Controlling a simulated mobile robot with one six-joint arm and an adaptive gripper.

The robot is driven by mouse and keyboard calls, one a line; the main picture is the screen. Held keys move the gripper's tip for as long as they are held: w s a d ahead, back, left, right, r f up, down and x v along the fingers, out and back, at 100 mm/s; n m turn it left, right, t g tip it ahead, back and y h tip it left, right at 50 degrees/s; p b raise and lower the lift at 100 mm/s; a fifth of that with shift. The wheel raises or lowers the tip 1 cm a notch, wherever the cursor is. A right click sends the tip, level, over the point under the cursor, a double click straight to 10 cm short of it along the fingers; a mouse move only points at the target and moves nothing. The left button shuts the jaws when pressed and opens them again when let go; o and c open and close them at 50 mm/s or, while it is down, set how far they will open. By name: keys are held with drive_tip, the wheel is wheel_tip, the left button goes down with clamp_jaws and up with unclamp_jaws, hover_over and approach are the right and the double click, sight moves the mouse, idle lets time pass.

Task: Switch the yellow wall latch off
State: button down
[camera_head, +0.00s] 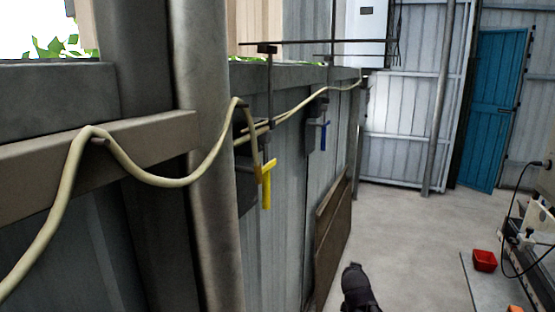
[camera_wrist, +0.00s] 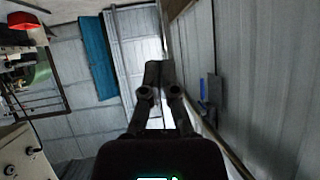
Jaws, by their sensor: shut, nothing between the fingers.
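The yellow wall latch (camera_head: 266,184) is a T-shaped handle on a dark box on the corrugated wall, left of centre in the head view. Its long part hangs down. A blue latch (camera_head: 323,135) of like shape is further along the wall; it also shows in the wrist view (camera_wrist: 203,90). My gripper (camera_wrist: 159,72) is shut and empty in the wrist view. In the head view a dark part of my arm (camera_head: 357,287) shows at the bottom, right of and below the yellow latch and apart from it. The yellow latch does not show in the wrist view.
A pale cable (camera_head: 150,181) runs along the wall past a thick grey pipe (camera_head: 213,200). A brown board (camera_head: 331,235) leans on the wall below the latches. A red bin (camera_head: 484,261) is at the right. The floor between is clear.

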drive_tip(key=w+a+r+n+t+y+p, duration=0.1)
drive_tip(key=w+a+r+t+y+p, duration=0.15)
drive_tip(key=r, duration=0.45)
drive_tip(key=w+a+r+n+t+y+p, duration=0.1)
drive_tip(key=w+a+r+t+y+p, duration=0.2)
drive_tip(key=r, duration=0.5)
drive_tip(key=w+a+r+n+t+y+p, duration=0.1)
drive_tip(key=w+a+r+t+y, duration=0.1)
drive_tip(key=r+t, duration=0.35)
drive_tip(key=s+a+r+n+g+y+p, duration=0.2)
drive_tip(key=a+r+n+g+y, duration=0.3)
drive_tip(key=y, duration=0.4)
drive_tip(key=s+a+r+n+g+y+p, duration=0.3)
drive_tip(key=s+a+r+n+g+y, duration=0.1)
drive_tip(key=r+n+g+y, duration=0.4)
drive_tip(key=shift+s+a+n+g+y+p, duration=0.3)
drive_tip(key=shift+s+a+n+g+y, duration=0.15)
drive_tip(key=shift+a+n+y, duration=0.35)
drive_tip(key=shift+w+d+r, duration=0.1)
drive_tip(key=shift+d, duration=0.05)
